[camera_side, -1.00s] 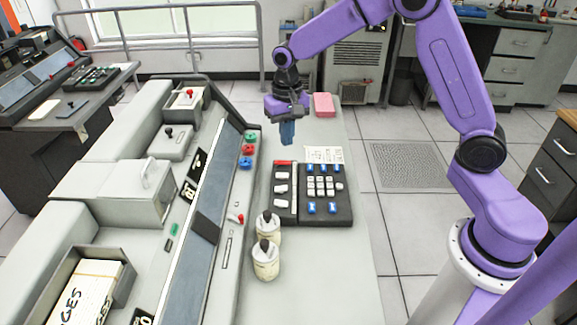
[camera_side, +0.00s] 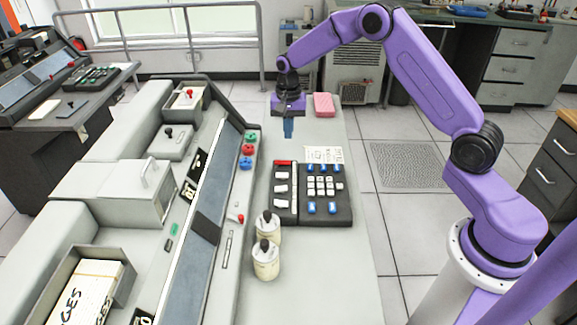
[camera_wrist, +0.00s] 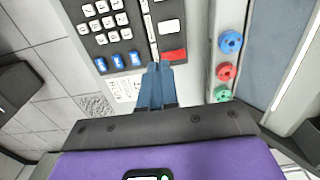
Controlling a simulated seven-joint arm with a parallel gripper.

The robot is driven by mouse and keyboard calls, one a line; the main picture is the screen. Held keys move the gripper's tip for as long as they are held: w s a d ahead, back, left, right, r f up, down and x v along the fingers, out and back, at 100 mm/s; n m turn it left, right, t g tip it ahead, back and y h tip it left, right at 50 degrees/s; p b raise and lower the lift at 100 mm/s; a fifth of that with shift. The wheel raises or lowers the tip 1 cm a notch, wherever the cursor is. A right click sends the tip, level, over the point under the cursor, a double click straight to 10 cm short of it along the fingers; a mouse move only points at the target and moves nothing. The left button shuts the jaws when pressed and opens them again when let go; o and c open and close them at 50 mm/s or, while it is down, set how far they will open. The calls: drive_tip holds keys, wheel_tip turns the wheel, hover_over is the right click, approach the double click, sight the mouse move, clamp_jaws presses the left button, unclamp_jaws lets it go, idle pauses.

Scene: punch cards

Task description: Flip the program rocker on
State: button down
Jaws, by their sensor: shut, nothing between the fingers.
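A dark control panel (camera_side: 327,216) lies on the pale counter. Its left strip carries a red key (camera_side: 284,162) at the far end and several white rocker-like keys (camera_side: 281,189) below it. I cannot read which one is the program rocker. My gripper (camera_side: 288,134) is over the counter just beyond the panel's far edge, with its blue fingers shut, empty and pointing down. In the wrist view the fingertips (camera_wrist: 159,67) appear beside the red key (camera_wrist: 173,56), near the strip's edge. A white key (camera_wrist: 168,26) shows beyond it. Contact cannot be told.
Green, red and blue knobs (camera_wrist: 227,72) stand on the console beside the panel. A printed paper (camera_side: 323,154) lies at the panel's far edge. A pink block (camera_side: 324,104) lies farther back. Two pale jars (camera_side: 266,260) with dark knobs stand at the near left. The counter's near part is clear.

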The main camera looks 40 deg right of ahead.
sight(288, 173)
wheel_tip(288, 173, down, 14)
drive_tip(key=shift+r, duration=0.2)
idle(0.4)
drive_tip(key=shift+s+f, duration=0.1)
drive_tip(key=shift+f, duration=0.1)
idle(0.4)
drive_tip(key=shift+w+a+r, duration=0.35)
drive_tip(key=shift+w+a, duration=0.15)
drive_tip(key=shift+w, duration=0.05)
wheel_tip(288, 173, up, 14)
drive_tip(key=s+d, duration=0.2)
drive_tip(key=shift+f, duration=0.15)
idle(0.4)
